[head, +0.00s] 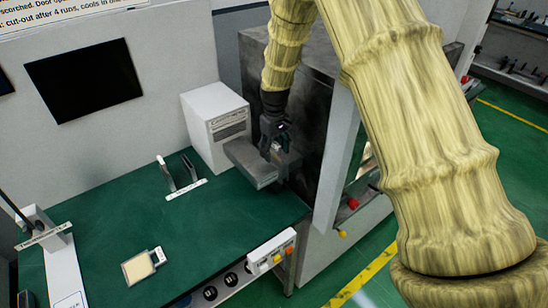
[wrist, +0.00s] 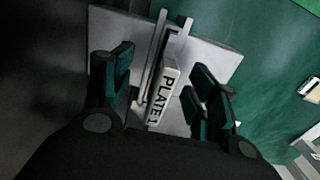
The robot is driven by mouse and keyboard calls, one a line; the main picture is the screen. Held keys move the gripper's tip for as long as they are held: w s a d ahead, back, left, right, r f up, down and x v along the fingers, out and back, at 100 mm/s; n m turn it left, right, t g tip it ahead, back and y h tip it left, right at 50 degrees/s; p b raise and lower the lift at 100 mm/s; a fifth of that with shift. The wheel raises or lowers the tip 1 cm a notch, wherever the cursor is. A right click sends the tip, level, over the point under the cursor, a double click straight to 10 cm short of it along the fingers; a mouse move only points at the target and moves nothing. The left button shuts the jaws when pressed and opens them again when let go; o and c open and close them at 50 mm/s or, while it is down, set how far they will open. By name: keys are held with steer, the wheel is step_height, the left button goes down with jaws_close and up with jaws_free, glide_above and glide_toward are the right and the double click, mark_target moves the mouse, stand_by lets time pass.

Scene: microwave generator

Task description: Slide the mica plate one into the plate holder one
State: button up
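The handle of mica plate one (wrist: 161,97) is white and reads "PLATE 1" in the wrist view. It stands between two thin upright grey rails (wrist: 178,42) on a pale grey block (wrist: 215,58); these look like plate holder one. How deep the plate sits cannot be seen. My gripper (wrist: 160,68) is open, with one dark green-padded finger on each side of the handle and visible gaps to it. In the head view my gripper (head: 273,143) is over the grey block (head: 250,163), and the plate is hidden or too small to make out.
A dark machine cabinet (head: 325,110) with an open door stands right of the block. A white box (head: 215,122) is to the left. A cream plate with a white tab (head: 139,267) lies on the green bench (head: 215,225). A two-pronged labelled stand (head: 185,190) is behind it.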

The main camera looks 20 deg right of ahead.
jaws_close()
steer(key=shift+r, duration=0.15)
steer(key=shift+r+p, duration=1.85)
steer(key=shift+r, duration=1)
